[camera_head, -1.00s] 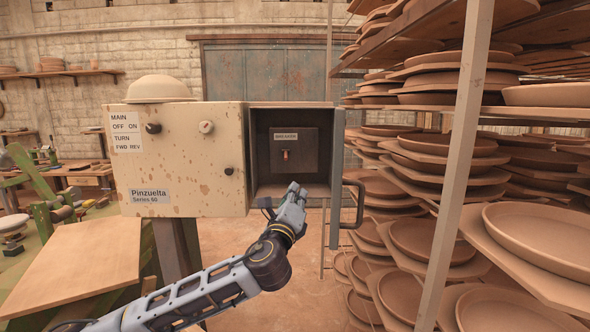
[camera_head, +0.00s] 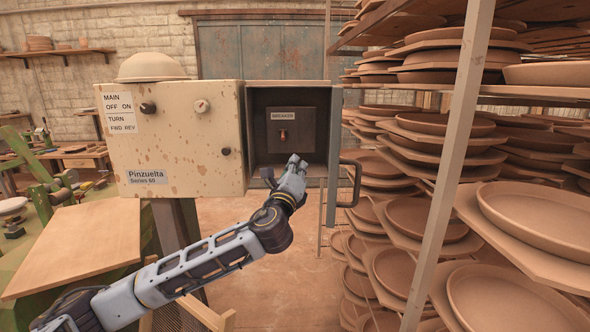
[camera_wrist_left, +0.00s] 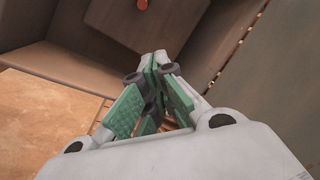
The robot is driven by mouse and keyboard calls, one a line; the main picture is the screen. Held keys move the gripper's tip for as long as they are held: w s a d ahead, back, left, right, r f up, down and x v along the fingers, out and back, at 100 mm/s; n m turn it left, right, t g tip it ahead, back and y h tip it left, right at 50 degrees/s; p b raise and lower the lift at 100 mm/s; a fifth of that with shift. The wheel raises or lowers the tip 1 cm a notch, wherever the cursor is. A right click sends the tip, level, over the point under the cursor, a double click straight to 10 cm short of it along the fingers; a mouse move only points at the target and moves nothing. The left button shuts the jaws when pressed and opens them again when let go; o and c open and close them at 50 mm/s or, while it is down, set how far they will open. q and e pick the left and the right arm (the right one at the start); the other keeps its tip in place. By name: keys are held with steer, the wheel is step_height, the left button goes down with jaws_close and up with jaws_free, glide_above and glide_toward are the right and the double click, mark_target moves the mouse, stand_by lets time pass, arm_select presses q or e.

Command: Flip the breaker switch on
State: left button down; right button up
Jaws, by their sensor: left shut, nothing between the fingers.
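The breaker switch (camera_head: 283,135) is a small orange-red toggle on a dark panel under a label reading BREAKER, inside the open compartment of the beige control box (camera_head: 190,160). It also shows at the top edge of the left wrist view (camera_wrist_left: 141,4). My left gripper (camera_head: 296,160) is shut and empty, in front of the compartment, below and slightly right of the switch and apart from it. In the left wrist view, the green-padded fingers (camera_wrist_left: 156,70) meet at their tips. My right gripper is not in view.
The compartment's open door (camera_head: 333,140) with its handle (camera_head: 352,183) stands just right of my gripper. The box front carries knobs (camera_head: 148,108). A rack of clay plates (camera_head: 440,140) fills the right side. A wooden board (camera_head: 75,250) lies at lower left.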

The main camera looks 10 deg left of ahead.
mark_target(305, 146)
arm_select(q)
steer(key=shift+p+x, duration=0.45)
steer(key=shift+x, duration=3.05)
steer(key=shift+s+a+r+p, duration=0.35)
steer(key=shift+a, duration=0.2)
steer(key=shift+s+a+r+p, duration=0.3)
steer(key=shift+s+a+r, duration=0.1)
steer(key=shift+a, duration=0.15)
steer(key=shift+s+a+r, duration=0.2)
steer(key=shift+a+r, duration=0.05)
steer(key=shift+a, duration=0.15)
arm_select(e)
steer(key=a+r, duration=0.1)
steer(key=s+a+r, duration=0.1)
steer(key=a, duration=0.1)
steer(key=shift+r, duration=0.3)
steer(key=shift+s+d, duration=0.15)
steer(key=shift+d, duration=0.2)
